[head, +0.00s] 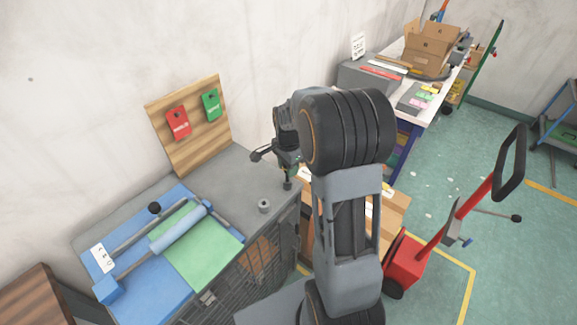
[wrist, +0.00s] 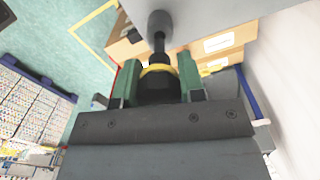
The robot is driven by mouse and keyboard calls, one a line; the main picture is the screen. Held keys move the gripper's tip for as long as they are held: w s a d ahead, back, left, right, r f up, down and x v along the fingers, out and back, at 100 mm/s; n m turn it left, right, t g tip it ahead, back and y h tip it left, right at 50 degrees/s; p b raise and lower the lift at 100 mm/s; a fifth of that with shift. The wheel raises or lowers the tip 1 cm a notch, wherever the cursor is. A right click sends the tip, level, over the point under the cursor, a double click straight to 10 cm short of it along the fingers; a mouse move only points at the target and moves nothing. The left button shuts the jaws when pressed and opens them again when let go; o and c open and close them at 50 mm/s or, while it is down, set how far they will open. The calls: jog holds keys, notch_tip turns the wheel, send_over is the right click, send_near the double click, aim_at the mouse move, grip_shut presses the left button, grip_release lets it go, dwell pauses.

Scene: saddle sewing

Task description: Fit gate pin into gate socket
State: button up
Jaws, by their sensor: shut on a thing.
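The gate pin is a dark piece with a yellow ring and a thin neck ending in a grey, wider tip. In the wrist view, the green fingers of my gripper (wrist: 158,80) are shut on the pin (wrist: 157,91), one on each side of its dark body. In the head view, my gripper (head: 288,158) is above the right part of the grey bench top, and the lower end of the pin (head: 287,185) hangs below it. A small grey ring-shaped piece, which looks like the gate socket (head: 264,205), stands on the bench, left of and nearer than the pin.
The grey bench top (head: 240,178) also holds a blue board with a green sheet (head: 202,247) and a blue roller (head: 178,229). A wooden board (head: 188,135) with red and green tags stands at the back. A red hand truck (head: 404,262) is on the right.

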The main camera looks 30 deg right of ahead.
jog(key=shift+f+b, duration=1.55)
jog(key=shift+f, duration=0.55)
dwell(0.4)
jog(key=o, duration=1.1)
notch_tip(320, 180, up, 14)
jog(key=shift+f, duration=0.1)
dwell(0.4)
